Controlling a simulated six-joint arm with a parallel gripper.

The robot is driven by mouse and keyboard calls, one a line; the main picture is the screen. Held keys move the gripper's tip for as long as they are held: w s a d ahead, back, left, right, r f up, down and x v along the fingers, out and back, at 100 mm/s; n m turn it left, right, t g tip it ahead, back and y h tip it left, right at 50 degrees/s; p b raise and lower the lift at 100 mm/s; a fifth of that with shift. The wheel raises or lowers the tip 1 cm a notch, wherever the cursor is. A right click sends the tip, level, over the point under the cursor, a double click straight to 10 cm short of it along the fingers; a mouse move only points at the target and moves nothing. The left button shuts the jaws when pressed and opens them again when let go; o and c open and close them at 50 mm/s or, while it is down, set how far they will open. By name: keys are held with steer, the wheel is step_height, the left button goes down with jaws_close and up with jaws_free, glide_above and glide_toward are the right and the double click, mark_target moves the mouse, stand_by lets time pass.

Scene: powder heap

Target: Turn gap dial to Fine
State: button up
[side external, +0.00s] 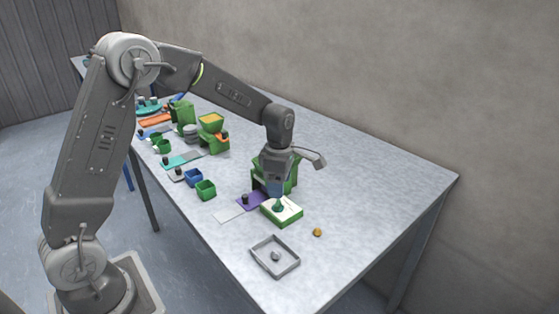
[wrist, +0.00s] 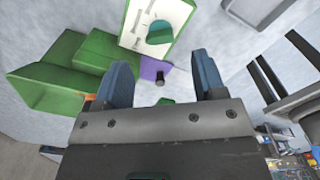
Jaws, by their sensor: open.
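A teal-green dial (side external: 279,206) sits on the white top of a green box (side external: 294,217) in the side view. In the wrist view the dial (wrist: 160,32) shows beyond my fingertips, on a white face (wrist: 137,30) with small dark marks. I cannot read any label, so its setting is unclear. My gripper (side external: 274,190) is above the box, close to the dial, with its fingers pointing down. In the wrist view the two blue fingers (wrist: 161,72) are apart with nothing between them, and the dial looks untouched.
A green machine (side external: 265,180) stands right behind the gripper. A purple plate with a black knob (side external: 245,200) lies left of the dial box. A grey tray (side external: 275,257) and a small orange knob (side external: 317,232) lie in front. Several cups and machines stand farther left. The table's right side is clear.

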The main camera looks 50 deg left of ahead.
mark_target(278, 203)
step_height(278, 203, up, 8)
steer(key=shift+f, duration=0.1)
steer(key=shift+c, duration=0.5)
steer(key=shift+c, duration=0.7)
steer(key=shift+m, duration=0.7)
steer(key=shift+c, duration=0.8)
steer(key=shift+m, duration=0.9)
steer(key=shift+c, duration=0.4)
steer(key=f+m, duration=1.4)
steer(key=shift+s+a+m, duration=0.15)
steer(key=shift+a+m, duration=0.05)
steer(key=shift+m, duration=0.2)
steer(key=shift+r, duration=0.1)
